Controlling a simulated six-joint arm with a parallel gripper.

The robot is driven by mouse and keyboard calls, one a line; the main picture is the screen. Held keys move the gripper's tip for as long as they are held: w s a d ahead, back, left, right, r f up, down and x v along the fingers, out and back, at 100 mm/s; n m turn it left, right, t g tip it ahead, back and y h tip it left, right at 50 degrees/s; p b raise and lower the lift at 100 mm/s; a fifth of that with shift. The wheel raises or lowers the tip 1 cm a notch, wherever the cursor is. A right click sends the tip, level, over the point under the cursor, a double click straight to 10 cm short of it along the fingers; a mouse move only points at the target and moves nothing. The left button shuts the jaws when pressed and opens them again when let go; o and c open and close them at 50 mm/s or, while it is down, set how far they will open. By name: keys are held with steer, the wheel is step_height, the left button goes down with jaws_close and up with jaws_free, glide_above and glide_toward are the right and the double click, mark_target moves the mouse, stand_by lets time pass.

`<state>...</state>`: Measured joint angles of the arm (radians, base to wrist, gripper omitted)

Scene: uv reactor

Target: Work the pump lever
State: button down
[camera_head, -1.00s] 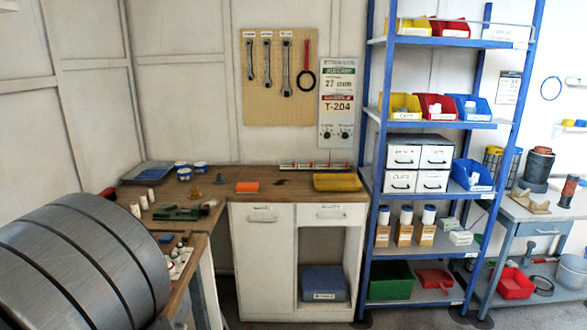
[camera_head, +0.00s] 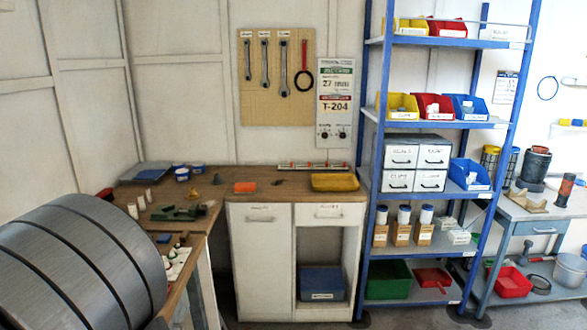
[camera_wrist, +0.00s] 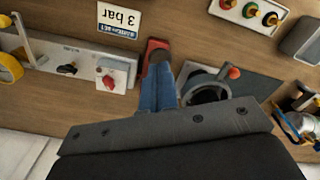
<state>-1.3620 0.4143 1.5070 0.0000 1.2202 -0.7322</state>
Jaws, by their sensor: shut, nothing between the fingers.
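In the wrist view my gripper (camera_wrist: 158,85) has its blue fingers shut together, with nothing seen between them. The fingertips are at or just above a red piece (camera_wrist: 156,46) on the wooden bench; I cannot tell whether they touch. Just right of the fingers, a dark plate (camera_wrist: 255,86) carries a round black part and a short arm ending in a red ball (camera_wrist: 233,72). This may be the pump lever, but no label confirms it. My gripper body hides the lower part of this fixture. The gripper and lever cannot be made out in the head view.
In the wrist view a "3 bar" sign (camera_wrist: 118,20) lies above left. A white panel with a red knob (camera_wrist: 108,82) is at left. A tray of coloured knobs (camera_wrist: 248,12) and a grey box (camera_wrist: 302,40) are upper right. A blue shelf rack (camera_head: 441,125) stands right in the head view.

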steer(key=shift+f, duration=0.1)
steer(key=shift+f, duration=2.3)
steer(key=shift+r, duration=2.4)
